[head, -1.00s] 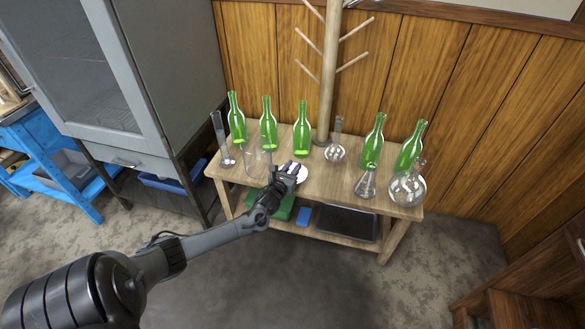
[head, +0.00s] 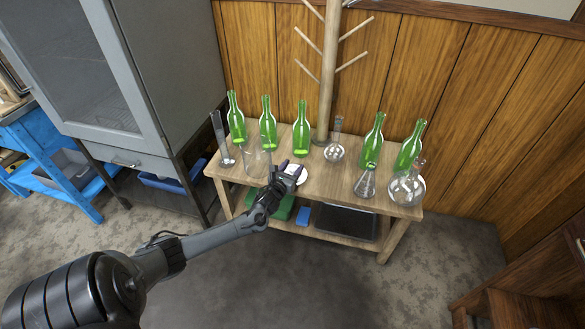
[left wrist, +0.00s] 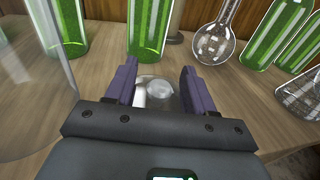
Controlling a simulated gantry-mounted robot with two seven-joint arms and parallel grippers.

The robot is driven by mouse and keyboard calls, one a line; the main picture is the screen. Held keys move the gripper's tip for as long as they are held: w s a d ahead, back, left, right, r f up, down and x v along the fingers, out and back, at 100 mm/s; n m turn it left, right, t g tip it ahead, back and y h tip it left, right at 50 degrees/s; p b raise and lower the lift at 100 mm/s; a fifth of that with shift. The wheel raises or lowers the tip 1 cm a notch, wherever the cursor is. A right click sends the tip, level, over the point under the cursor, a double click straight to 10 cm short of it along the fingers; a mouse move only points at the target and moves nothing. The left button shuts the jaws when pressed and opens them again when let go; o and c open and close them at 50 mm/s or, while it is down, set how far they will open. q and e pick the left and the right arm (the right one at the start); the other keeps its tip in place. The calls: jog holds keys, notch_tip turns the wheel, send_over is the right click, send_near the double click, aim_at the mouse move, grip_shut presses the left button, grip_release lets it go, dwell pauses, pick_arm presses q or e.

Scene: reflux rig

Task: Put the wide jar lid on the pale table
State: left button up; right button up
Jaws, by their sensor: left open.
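The wide jar lid (head: 298,177), white and round, lies on the pale wooden table (head: 325,186) near its front edge. In the left wrist view the lid (left wrist: 160,91) shows between the purple fingers, partly hidden by my gripper's body. My left gripper (head: 291,168) is open, its fingers apart at the lid; whether they touch it I cannot tell. My right gripper is in neither view.
A clear beaker (head: 256,161) stands close left of my left gripper. Several green bottles (head: 302,128) line the table's back. A round flask (head: 335,152), a conical flask (head: 366,184) and a larger round flask (head: 407,188) stand to the right.

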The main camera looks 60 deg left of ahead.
pick_arm(q)
jog(key=r+p+v, duration=0.1)
jog(key=p+v, duration=0.5)
jog(key=v, duration=0.4)
jog(key=s+d+f+n+g+h, duration=0.25)
jog(key=d+n, duration=0.55)
jog(key=d, duration=0.4)
jog(key=s+d+f+n+g+h, duration=0.2)
jog(key=s+d+n+g+h, duration=0.2)
jog(key=d+n, duration=0.6)
jog(key=s+d+r+n+g+h, duration=0.3)
jog(key=s+d+r+n, duration=0.6)
jog(key=d, duration=0.5)
jog(key=s+r+g, duration=0.1)
jog(key=s+r, duration=0.1)
jog(key=s, duration=0.1)
jog(key=shift+s+d+n+g+p, duration=0.2)
jog(key=shift+d+n+g+p, duration=0.1)
jog(key=shift+d+g+p, duration=0.05)
jog(key=shift+r, duration=0.1)
